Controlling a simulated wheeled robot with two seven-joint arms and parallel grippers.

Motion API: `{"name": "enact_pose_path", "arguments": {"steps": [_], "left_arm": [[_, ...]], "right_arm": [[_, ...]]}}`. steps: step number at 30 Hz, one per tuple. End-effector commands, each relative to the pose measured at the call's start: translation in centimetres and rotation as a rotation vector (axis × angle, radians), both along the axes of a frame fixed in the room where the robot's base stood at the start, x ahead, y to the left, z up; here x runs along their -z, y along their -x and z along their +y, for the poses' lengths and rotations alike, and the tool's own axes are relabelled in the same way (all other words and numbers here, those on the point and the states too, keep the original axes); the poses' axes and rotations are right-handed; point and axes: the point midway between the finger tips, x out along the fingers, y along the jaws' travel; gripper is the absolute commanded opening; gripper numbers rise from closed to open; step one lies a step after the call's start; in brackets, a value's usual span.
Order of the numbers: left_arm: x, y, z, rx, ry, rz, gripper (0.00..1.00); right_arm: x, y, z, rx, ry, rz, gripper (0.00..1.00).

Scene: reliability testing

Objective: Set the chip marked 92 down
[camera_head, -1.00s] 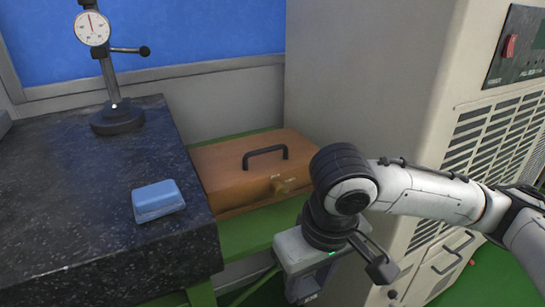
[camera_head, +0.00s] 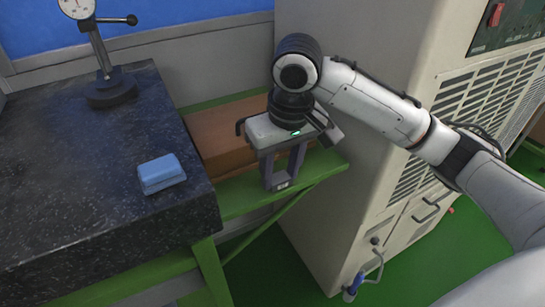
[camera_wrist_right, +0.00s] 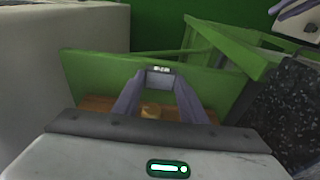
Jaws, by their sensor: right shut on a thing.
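My right gripper (camera_head: 281,183) points down in front of the brown box, over the front part of the green stand. It is shut on a small grey chip (camera_head: 282,186) with a pale marked face, held between the fingertips. In the right wrist view the fingers (camera_wrist_right: 161,78) close in on the chip (camera_wrist_right: 161,70), whose marking is too small to read. The chip shows against the green stand (camera_wrist_right: 92,72); I cannot tell whether it touches the stand.
The brown box (camera_head: 221,135) sits on the green stand (camera_head: 242,197), partly hidden behind my gripper. A blue case (camera_head: 161,174) and a dial gauge stand (camera_head: 110,92) are on the dark granite plate (camera_head: 85,190) at left. A beige cabinet (camera_head: 350,190) rises close at right.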

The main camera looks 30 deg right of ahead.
Motion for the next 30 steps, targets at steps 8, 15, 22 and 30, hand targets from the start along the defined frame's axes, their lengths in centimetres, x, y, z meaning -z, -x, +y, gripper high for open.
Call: {"name": "enact_pose_path", "arguments": {"steps": [8, 15, 22, 30], "left_arm": [[-0.6, -0.2, -0.1, 0.002, 0.001, -0.006, 0.31], [-1.0, -0.2, -0.1, 0.002, 0.001, -0.006, 0.31], [-0.8, 0.1, -0.1, 0.002, 0.001, 0.0, 0.31], [-0.7, 0.2, -0.1, 0.001, 0.001, 0.0, 0.31]], "right_arm": [[-0.1, -3.1, -0.3, 0.002, 0.0, 0.0, 0.17], [0.6, -4.2, -0.6, 0.0, 0.002, 0.001, 0.17], [0.7, -4.2, -0.6, 0.001, 0.001, 0.0, 0.17], [0.9, -4.2, -0.6, 0.001, 0.001, 0.0, 0.57]]}}
